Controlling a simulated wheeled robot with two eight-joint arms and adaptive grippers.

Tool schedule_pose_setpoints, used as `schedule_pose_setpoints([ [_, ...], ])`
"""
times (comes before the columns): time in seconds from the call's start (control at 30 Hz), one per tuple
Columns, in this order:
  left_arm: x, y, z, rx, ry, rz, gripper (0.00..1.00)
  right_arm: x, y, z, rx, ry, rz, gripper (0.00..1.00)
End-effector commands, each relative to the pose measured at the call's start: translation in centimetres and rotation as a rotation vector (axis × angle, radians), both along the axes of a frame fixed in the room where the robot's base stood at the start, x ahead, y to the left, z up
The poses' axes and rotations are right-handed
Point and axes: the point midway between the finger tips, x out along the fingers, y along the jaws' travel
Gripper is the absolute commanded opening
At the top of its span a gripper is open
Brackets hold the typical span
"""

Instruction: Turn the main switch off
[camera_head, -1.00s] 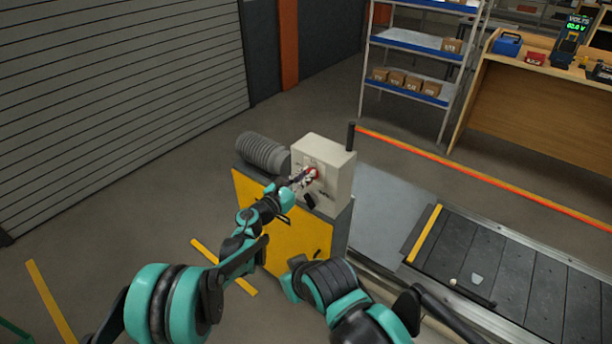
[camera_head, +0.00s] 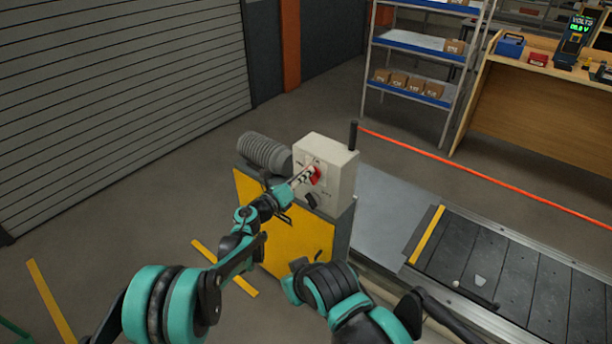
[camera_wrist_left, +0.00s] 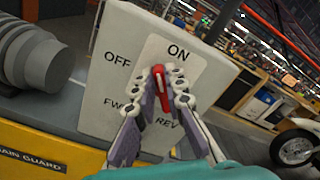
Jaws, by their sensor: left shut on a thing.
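The main switch is a red handle (camera_wrist_left: 160,88) on the front of a pale grey control box (camera_head: 338,178). In the left wrist view "ON" is printed above the handle and "OFF" to its left. The handle stands nearly upright, its top near the ON label. My left gripper (camera_wrist_left: 164,84) has its two fingers on either side of the handle and is shut on it. In the head view the red handle (camera_head: 315,175) shows at the tips of the left gripper (camera_head: 308,176). The right gripper is not clearly seen.
A black knob (camera_head: 312,200) sits below the switch; FWD and REV labels show in the wrist view. A yellow guard panel (camera_head: 290,235) is under the box. The slat conveyor (camera_head: 500,270) runs off to the right, and a ribbed grey cylinder (camera_head: 264,152) is left of the box.

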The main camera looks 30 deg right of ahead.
Motion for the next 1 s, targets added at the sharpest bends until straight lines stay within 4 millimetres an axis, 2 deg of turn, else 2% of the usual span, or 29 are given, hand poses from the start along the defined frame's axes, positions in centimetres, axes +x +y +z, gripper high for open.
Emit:
schedule_pose_setpoints([
  [0.6, 0.6, 0.3, -0.9, -0.22, 0.531, 0.001, 0.0, 0.0, 0.0, -1.0, 0.0, 0.0, 0.0, 0.0],
  [1.0, 0.7, 0.3, -1.4, -0.318, 0.769, 0.001, 0.0, 0.0, 0.0, -1.4, 0.0, 0.0, 0.0, 0.0],
])
